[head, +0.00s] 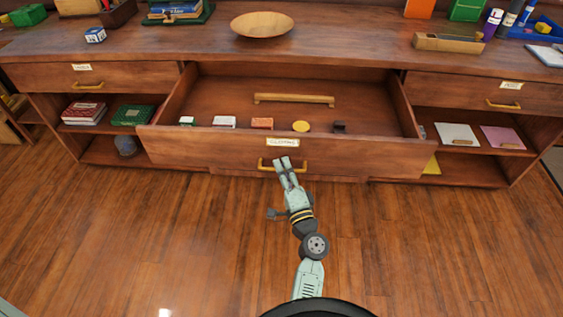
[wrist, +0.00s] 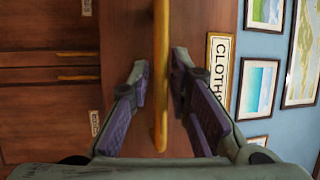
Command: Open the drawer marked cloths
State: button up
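The wide middle drawer (head: 215,146) of the wooden cabinet stands pulled far out, with its inside showing. Its label (head: 282,142) is small in the head view, but in the wrist view the label (wrist: 219,70) reads CLOTHS, partly hidden by my right finger. A yellow bar handle (head: 302,168) is on the drawer front below the label. My gripper (head: 284,161) is at this handle. In the wrist view the handle (wrist: 160,50) runs between the fingers of my gripper (wrist: 160,72), which are apart with a gap on each side of it.
The drawer holds several small items, among them a yellow disc (head: 301,126), and a wooden bar (head: 293,99). Shut drawers (head: 60,77) (head: 490,92) flank it, above open shelves. A wooden bowl (head: 262,24) stands on top. The floor (head: 160,230) in front is clear.

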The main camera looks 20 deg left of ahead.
jog(key=shift+c, duration=0.4)
grip_shut()
dwell(0.4)
